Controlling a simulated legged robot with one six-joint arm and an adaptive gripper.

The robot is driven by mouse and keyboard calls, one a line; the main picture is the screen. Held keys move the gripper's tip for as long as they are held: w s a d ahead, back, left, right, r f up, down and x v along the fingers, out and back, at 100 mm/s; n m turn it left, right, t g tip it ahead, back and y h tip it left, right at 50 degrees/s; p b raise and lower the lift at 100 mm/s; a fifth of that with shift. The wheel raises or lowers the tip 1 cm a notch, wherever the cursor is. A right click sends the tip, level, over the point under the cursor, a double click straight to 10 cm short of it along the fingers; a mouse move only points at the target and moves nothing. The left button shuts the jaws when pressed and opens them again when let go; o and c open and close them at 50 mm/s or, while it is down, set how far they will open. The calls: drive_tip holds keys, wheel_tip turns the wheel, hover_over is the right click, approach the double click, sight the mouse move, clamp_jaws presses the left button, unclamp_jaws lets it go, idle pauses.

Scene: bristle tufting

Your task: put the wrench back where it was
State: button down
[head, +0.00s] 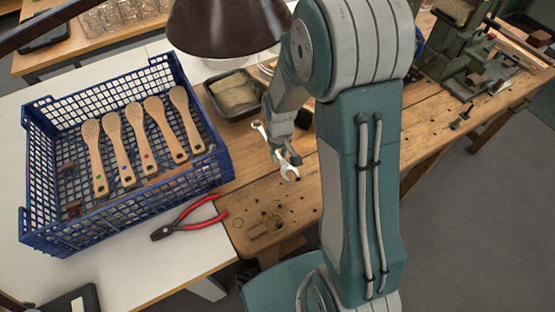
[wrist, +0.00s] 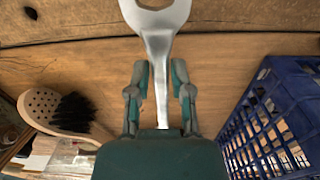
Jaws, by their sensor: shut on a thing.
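The wrench (head: 289,173) is silver, with an open jaw at its lower end and another end showing at the upper left of my gripper (head: 279,153). My gripper is shut on its shank, above the wooden bench (head: 285,205). In the wrist view the wrench (wrist: 158,45) runs up between the two fingers of my gripper (wrist: 158,97), its wide head cut off by the top edge. I cannot tell how high above the bench it is held.
A blue crate (head: 130,217) with several wooden brush bodies (head: 117,150) stands left. Red-handled pliers (head: 186,217) lie in front. A dark tray (head: 216,100) and brown lampshade (head: 225,30) are behind. A black-bristled brush (wrist: 72,112) shows in the wrist view. Green machinery (head: 450,65) stands right.

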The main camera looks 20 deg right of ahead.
sight(277, 165)
drive_tip(key=shift+w+a+f, duration=0.1)
drive_tip(key=shift+a+f, duration=0.1)
drive_tip(key=shift+f, duration=1.6)
drive_tip(key=c, duration=0.5)
unclamp_jaws()
drive_tip(key=shift+c, duration=0.2)
wheel_tip(277, 165, up, 12)
drive_tip(key=shift+r, duration=0.2)
drive_tip(key=s+r+m+t, duration=0.2)
drive_tip(key=s+r+t, duration=0.3)
drive_tip(key=s+r, duration=1.2)
drive_tip(key=shift+s+r+t, duration=0.2)
drive_tip(key=shift+r+t, duration=0.1)
drive_tip(key=shift+r, duration=0.05)
